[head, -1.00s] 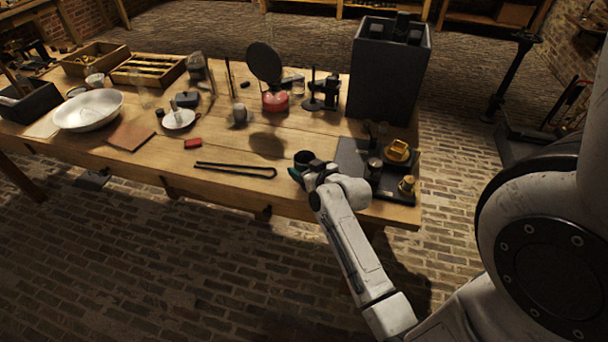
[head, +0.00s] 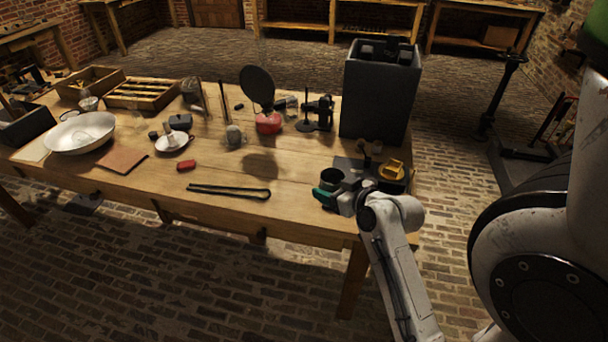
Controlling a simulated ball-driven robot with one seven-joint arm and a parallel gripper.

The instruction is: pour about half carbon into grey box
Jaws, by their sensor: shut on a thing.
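My gripper (head: 334,192) is shut on a small dark round cup (head: 332,175) near the right front of the table. The cup looks upright; its contents are too dark to make out, so I cannot tell whether carbon is in it. A teal part shows at the gripper's fingertips. The tall dark grey box (head: 377,103) stands at the table's back right, behind the gripper and apart from the cup. Its top is open, and several dark blocks show inside near the rim.
A dark tray with a yellow brass piece (head: 391,169) lies right beside my gripper, partly hidden by it. Black tongs (head: 229,191) lie to the left.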

